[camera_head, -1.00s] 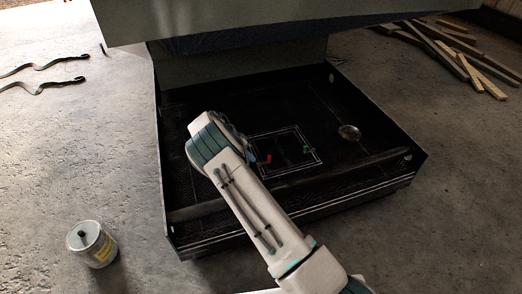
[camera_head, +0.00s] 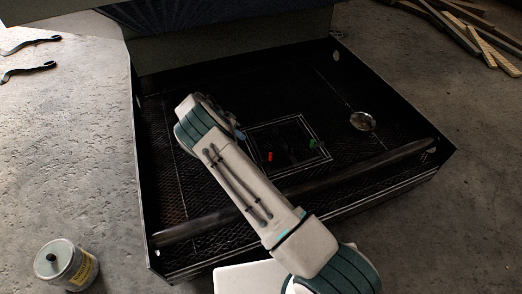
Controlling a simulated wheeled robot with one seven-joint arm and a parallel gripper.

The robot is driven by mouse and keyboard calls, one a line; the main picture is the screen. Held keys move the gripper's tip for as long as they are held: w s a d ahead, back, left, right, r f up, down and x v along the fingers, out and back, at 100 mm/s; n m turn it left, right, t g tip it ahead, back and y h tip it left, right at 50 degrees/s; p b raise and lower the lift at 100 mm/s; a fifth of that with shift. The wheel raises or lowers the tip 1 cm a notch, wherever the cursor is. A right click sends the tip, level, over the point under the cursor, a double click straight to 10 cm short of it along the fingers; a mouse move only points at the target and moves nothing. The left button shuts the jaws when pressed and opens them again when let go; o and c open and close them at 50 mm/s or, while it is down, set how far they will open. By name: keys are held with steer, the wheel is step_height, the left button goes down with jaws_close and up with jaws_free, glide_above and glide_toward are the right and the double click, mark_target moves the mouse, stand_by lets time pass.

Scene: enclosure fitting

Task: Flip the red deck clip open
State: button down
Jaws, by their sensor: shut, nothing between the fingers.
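The red deck clip (camera_head: 270,156) is a small red piece on the dark floor of the enclosure, at the left side of a white-outlined square. It is too small to tell how its lever stands. My arm reaches in from the lower right and its wrist is left of the clip. My gripper (camera_head: 239,133) shows only as a small dark grey part beyond the wrist, up and left of the red clip and apart from it in the picture. The fingers are mostly hidden by my arm, and nothing shows held in them.
A green clip (camera_head: 312,143) sits at the square's right side. A shiny round object (camera_head: 362,121) lies farther right. A bar (camera_head: 375,164) crosses the enclosure's front, and a large panel (camera_head: 230,35) overhangs its back. A tin (camera_head: 68,266) stands on the floor at left; planks lie at upper right.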

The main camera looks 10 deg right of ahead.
steer(key=shift+w+f, duration=0.45)
steer(key=shift+f, duration=0.15)
steer(key=b+x, duration=0.3)
steer(key=x, duration=0.6)
steer(key=shift+d+f, duration=0.1)
steer(key=shift+f, duration=0.1)
steer(key=shift+s+d+f, duration=0.2)
steer(key=shift+s+d, duration=0.6)
steer(key=shift+d, duration=0.2)
steer(key=shift+s+d+b, duration=0.35)
steer(key=shift+s+d, duration=0.25)
steer(key=shift+d, duration=0.05)
